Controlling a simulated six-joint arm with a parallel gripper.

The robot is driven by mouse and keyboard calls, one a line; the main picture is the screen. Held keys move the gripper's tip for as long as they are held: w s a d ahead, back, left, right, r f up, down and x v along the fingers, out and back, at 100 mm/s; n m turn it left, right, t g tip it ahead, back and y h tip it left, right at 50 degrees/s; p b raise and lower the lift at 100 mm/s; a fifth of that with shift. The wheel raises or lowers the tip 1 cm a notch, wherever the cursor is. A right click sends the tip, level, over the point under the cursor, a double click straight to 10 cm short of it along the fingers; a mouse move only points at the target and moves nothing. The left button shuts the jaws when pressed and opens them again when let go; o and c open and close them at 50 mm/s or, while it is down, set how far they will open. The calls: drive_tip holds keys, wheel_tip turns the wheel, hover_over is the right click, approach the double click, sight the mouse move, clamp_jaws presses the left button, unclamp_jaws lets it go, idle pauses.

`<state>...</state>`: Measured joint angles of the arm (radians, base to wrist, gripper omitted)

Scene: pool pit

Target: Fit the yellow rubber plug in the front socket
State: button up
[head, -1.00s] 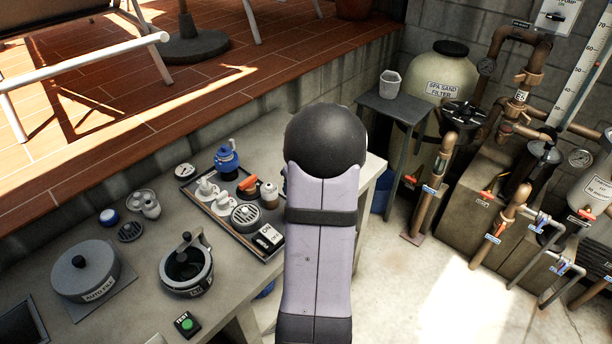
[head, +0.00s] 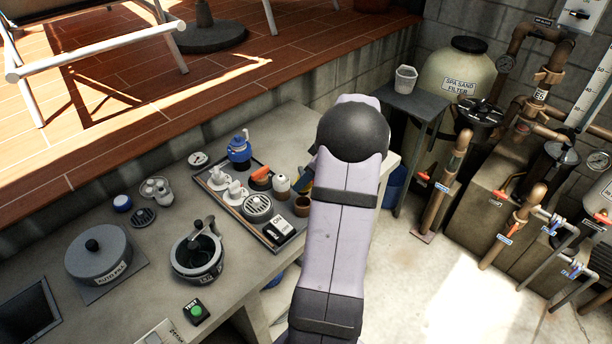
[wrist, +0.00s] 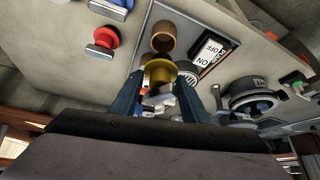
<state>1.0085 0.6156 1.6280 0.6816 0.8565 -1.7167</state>
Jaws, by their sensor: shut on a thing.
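My gripper (wrist: 160,84) is shut on the yellow rubber plug (wrist: 158,71), which sits between the two blue-grey fingers in the wrist view. A round brown open-topped socket (wrist: 163,37) stands just beyond the plug, with its dark opening showing. Plug and socket look apart, though the gap's depth is hard to judge. In the head view the brown socket (head: 302,206) stands at the tray's right end. The fingers (head: 306,178) show only partly there beside my arm, which hides most of the plug.
A red button (wrist: 105,37) stands nearby in the wrist view. The grey pot (head: 98,255) and mortar-like vessel (head: 196,255) stand left.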

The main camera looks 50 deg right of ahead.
sight(306, 194)
drive_tip(key=shift+f+b, duration=0.35)
drive_tip(key=shift+f, duration=1.2)
drive_tip(key=shift+f+b, duration=0.15)
drive_tip(key=shift+b, duration=0.95)
drive_tip(key=shift+f+b, duration=1.95)
drive_tip(key=shift+b, duration=0.75)
idle(0.9)
drive_tip(key=o, duration=1.3)
drive_tip(key=shift+r, duration=0.2)
drive_tip(key=shift+r+p, duration=1.2)
drive_tip(key=shift+r, duration=1.15)
